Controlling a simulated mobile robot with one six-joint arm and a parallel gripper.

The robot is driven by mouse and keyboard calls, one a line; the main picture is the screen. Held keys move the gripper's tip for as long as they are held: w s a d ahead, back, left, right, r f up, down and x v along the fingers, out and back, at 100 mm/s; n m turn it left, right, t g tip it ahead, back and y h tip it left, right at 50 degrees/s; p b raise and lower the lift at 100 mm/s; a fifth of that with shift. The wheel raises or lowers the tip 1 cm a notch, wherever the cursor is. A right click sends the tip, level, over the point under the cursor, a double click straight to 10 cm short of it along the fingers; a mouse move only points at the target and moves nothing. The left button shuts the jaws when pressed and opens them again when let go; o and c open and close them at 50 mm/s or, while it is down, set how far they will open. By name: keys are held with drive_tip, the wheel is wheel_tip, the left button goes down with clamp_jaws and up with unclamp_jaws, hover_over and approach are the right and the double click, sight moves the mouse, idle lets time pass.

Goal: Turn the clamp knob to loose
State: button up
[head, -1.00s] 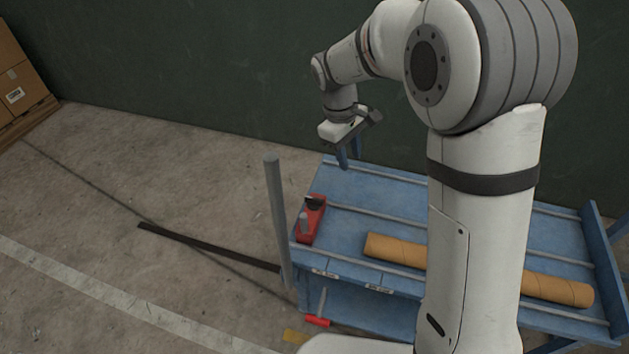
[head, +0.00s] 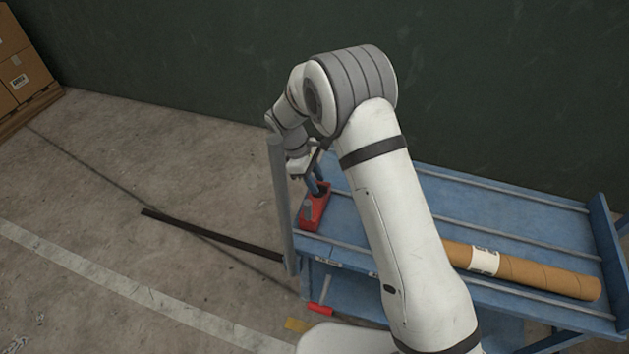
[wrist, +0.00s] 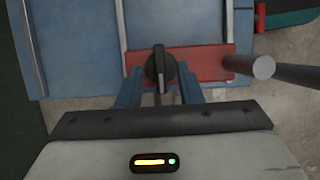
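The red clamp (head: 318,207) sits at the left end of the blue bench. It also shows in the wrist view (wrist: 208,64), lying across the picture. Its black knob (wrist: 160,68) has a raised grip bar running up and down in the wrist view; no marking is readable. My gripper (head: 319,186) is low over the clamp, blue fingers pointing down. In the wrist view, my gripper (wrist: 159,93) is open, a finger on either side of the knob's lower part, with gaps visible. I cannot tell whether they touch it. In the head view the fingers hide the knob.
A grey upright post (head: 281,205) stands close left of the clamp and my gripper. A cardboard tube (head: 530,272) lies on the blue bench (head: 480,215). A red-handled tool (head: 320,308) is below the bench's front edge. Cardboard boxes (head: 20,75) stand far left.

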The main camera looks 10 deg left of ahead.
drive_tip(key=shift+d+f, duration=0.2)
drive_tip(key=shift+f, duration=0.3)
drive_tip(key=shift+c, duration=0.2)
clamp_jaws()
drive_tip(key=shift+a, duration=0.2)
drive_tip(key=shift+d, duration=0.1)
